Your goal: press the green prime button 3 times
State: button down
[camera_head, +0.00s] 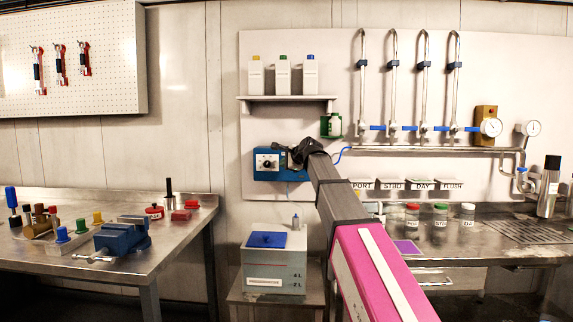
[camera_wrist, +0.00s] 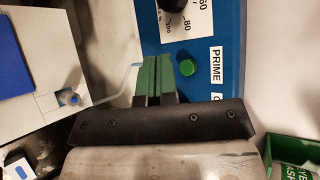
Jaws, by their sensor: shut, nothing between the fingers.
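The green prime button (camera_wrist: 187,68) is a small round button on a blue panel box (camera_wrist: 228,70), beside a white label reading PRIME (camera_wrist: 217,65). The box also shows on the wall in the head view (camera_head: 280,174), where my arm hides its right part and the button. My gripper (camera_wrist: 153,60) is shut and empty, its green fingers side by side just left of the button in the wrist view. I cannot tell how far the fingertips are from the panel. In the head view my gripper (camera_head: 298,151) is in front of the box's right side.
A dark knob with a white number dial (camera_wrist: 184,20) is above the button in the wrist view. A green holder (camera_wrist: 292,158) is at lower right. A white tank with a blue lid (camera_head: 268,239) stands below the box. A shelf with bottles (camera_head: 290,98) is above.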

jog(key=shift+w, duration=1.05)
jog(key=shift+w, duration=0.15)
dwell(1.1)
jog(key=shift+w, duration=0.25)
jog(key=shift+w+d, duration=0.1)
jog(key=shift+w, duration=0.4)
dwell(0.8)
jog(key=shift+s, duration=0.9)
jog(key=s, duration=0.5)
dwell(0.5)
